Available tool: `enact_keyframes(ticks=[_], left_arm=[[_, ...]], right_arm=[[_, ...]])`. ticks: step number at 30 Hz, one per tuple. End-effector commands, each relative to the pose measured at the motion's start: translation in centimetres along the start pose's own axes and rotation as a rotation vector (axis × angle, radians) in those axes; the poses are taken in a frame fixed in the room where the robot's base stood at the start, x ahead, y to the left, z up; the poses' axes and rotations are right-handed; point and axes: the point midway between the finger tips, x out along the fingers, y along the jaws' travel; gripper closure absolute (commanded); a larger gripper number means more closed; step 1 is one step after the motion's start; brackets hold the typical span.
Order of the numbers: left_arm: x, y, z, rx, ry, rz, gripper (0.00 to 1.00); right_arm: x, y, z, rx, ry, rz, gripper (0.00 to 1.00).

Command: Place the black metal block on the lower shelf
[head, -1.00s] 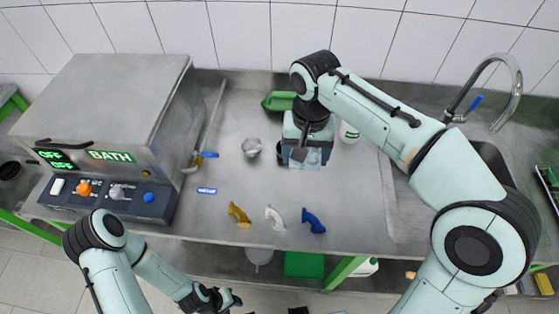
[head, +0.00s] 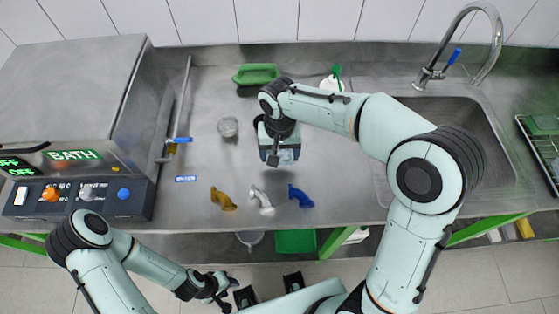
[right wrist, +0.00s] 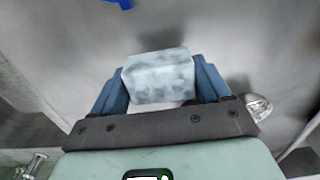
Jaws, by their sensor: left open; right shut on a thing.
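My right gripper (right wrist: 158,88) is shut on a block (right wrist: 158,76), gripped between its blue fingers. The block looks light grey and mottled in the right wrist view, not black. In the head view the right gripper (head: 281,156) is over the middle of the steel counter, and the block is mostly hidden by the wrist. My left gripper (head: 224,291) is open and empty, low in front of the counter. The lower shelf (head: 195,246) shows as a strip under the counter's front edge, partly hidden by my left arm.
Yellow (head: 222,199), white (head: 262,199) and blue (head: 301,196) elbow pieces lie near the counter's front edge. A bath machine (head: 80,100) stands left; a sink (head: 450,125) is right.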

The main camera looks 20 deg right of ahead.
Motion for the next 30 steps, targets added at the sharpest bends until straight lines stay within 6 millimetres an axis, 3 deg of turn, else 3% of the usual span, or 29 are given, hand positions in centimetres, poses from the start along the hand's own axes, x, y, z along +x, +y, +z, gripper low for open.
enact_keyframes(ticks=[10,23,24,25,30], left_arm=[[0.5,-0.2,0.2,-0.001,-0.003,-0.001,0.57],[0.8,-0.4,0.3,-0.002,-0.004,-0.002,0.57],[0.8,-0.4,0.2,-0.001,-0.004,-0.001,0.57],[0.8,-0.4,0.2,-0.001,-0.004,-0.001,0.57],[0.7,-0.3,0.2,-0.001,-0.004,-0.001,0.57]], right_arm=[[4.2,0.1,0.0,0.0,0.0,0.001,0.65],[4.9,0.0,0.0,0.0,0.001,-0.001,0.65],[4.8,0.0,0.0,0.0,0.0,0.0,0.13],[4.8,0.0,0.0,0.0,0.0,0.0,0.04],[4.8,0.0,0.0,0.0,0.001,0.0,0.0]])
